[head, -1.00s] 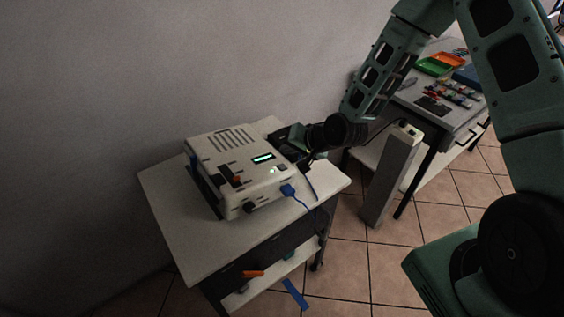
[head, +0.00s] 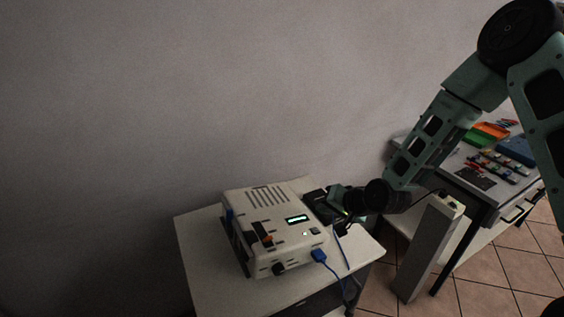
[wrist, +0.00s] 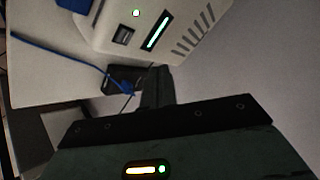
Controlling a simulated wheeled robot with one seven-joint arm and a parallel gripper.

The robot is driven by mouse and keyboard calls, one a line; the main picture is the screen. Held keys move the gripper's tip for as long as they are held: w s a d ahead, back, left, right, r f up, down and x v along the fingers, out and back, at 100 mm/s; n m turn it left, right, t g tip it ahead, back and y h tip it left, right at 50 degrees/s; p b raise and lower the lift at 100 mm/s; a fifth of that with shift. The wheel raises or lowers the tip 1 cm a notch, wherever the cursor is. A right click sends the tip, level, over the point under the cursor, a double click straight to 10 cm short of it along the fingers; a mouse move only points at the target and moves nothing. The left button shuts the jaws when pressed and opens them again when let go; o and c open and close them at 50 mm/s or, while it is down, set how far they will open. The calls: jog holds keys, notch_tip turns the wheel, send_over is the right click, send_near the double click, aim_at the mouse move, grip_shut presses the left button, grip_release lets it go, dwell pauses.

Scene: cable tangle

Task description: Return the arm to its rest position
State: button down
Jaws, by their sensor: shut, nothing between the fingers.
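My arm comes in from the right in the head view and bends down over the small white-topped table (head: 205,265). My gripper (wrist: 155,74) is shut and empty in the wrist view, its dark fingers together near the white device. In the head view the arm's end is just right of the white device (head: 268,222), partly hidden against dark items. The device has a lit display, and a blue cable (head: 331,268) runs from its front. The wrist view also shows the blue cable (wrist: 60,50) and a small black block (wrist: 118,79) beside the fingers. Whether the fingers touch anything is unclear.
A grey post (head: 428,250) stands right of the table. Behind it, a workbench (head: 462,192) holds green and orange trays and several small coloured parts. A plain wall lies behind, and tiled floor (head: 480,285) shows at lower right. The space above the small table's left is clear.

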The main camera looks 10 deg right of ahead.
jog(key=s+a+r+n+g+h+b, duration=0.1)
jog(key=s+r+n, duration=0.3)
jog(key=s, duration=0.7)
jog(key=s+a+r+n+g+h+b, duration=0.1)
jog(key=s+a+r+n+g+h, duration=0.1)
jog(key=s+r, duration=0.4)
jog(key=s+a+r+n+g+h+b, duration=0.1)
jog(key=s+a+r+n+g, duration=0.3)
jog(key=s, duration=1.1)
jog(key=r+n+g+b, duration=0.1)
jog(key=n, duration=0.2)
jog(key=shift+s+h, duration=0.3)
